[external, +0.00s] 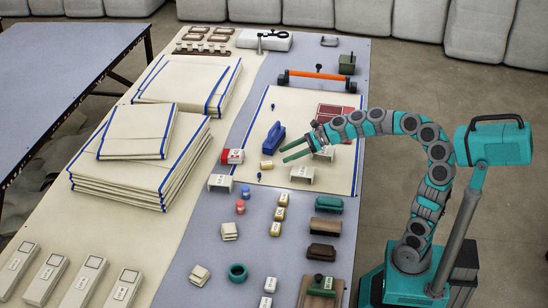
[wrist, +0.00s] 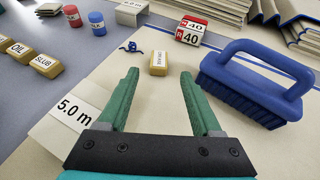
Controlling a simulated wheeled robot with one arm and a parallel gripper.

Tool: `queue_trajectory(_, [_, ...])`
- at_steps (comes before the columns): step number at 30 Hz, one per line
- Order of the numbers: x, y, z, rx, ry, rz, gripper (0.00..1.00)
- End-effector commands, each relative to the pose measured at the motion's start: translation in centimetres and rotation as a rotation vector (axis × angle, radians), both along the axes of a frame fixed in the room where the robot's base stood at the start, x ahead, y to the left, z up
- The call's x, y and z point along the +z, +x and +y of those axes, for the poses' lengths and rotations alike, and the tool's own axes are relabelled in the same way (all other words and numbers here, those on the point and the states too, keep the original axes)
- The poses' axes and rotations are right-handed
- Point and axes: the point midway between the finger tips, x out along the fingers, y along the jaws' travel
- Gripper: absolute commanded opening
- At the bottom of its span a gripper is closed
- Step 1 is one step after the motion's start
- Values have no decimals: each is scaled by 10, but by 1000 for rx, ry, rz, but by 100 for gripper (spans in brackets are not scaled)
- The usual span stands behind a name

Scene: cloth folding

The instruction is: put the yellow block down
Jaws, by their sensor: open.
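A small yellow block (external: 267,165) with a label lies on the cream cloth (external: 318,106), which is spread flat on the table. In the wrist view the yellow block (wrist: 159,60) sits just beyond and between my fingertips, with clear gaps on both sides. My gripper (external: 283,154) is open and empty, its green fingers pointing towards the block; they also show in the wrist view (wrist: 160,74). Whether the fingers are level with the block or above it, I cannot tell.
A blue brush (wrist: 255,82) lies to the right in the wrist view. Red-and-white blocks (external: 232,156) and a dark blue tangle (wrist: 131,47) are close by. Several other yellow blocks (external: 279,213) stand nearer the front. Folded cloth stacks (external: 140,150) fill the left side.

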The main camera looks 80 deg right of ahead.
Motion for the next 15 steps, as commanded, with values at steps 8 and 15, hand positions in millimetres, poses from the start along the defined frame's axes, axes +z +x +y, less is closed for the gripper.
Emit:
queue_trajectory(8, [15,-35,-16,-3,1,1,66])
queue_trajectory(15, [19,-45,-18,2,2,3,66])
